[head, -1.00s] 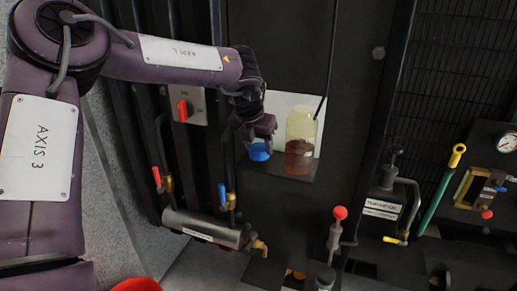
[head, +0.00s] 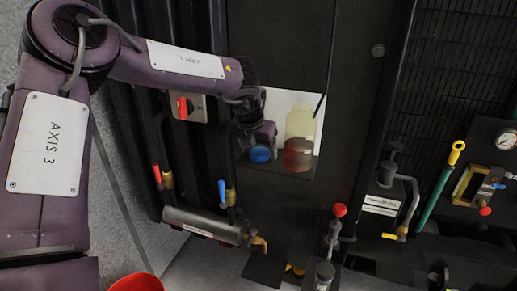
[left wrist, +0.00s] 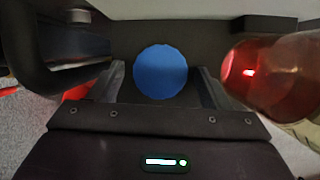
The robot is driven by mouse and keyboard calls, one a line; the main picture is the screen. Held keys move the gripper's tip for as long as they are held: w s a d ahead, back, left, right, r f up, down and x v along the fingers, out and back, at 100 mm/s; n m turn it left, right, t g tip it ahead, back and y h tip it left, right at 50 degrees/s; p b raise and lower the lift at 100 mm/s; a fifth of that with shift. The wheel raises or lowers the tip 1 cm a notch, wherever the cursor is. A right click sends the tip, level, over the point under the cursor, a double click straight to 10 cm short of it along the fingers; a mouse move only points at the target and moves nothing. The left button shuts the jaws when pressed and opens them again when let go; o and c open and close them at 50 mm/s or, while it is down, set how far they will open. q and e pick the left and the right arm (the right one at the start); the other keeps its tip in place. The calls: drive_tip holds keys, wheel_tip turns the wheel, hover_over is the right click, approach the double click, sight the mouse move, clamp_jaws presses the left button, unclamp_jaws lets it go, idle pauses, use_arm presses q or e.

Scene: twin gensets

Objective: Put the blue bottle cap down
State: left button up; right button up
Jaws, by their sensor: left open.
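The blue bottle cap (head: 260,154) rests on the dark shelf (head: 285,174), left of the bottle (head: 299,140). In the left wrist view the cap (left wrist: 160,71) shows as a round blue disc between my two fingers. My left gripper (head: 262,140) is open around the cap, with a gap visible on each side of it in the left wrist view. The bottle is clear with reddish-brown liquid in its lower part, and stands open at the top. It also shows in the left wrist view (left wrist: 270,75), close to the right finger. My right gripper is in neither view.
A white panel (head: 277,104) stands behind the bottle. A red-handled switch (head: 183,107) is beside my left forearm. Red and blue valve levers (head: 222,193) and a grey cylinder (head: 203,224) sit below. A red-knobbed lever (head: 339,210) stands at lower right.

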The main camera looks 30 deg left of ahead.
use_arm(q)
drive_tip(key=shift+r, duration=0.55)
drive_tip(key=b+v, duration=0.1)
drive_tip(key=v, duration=1)
drive_tip(key=shift+s, duration=0.2)
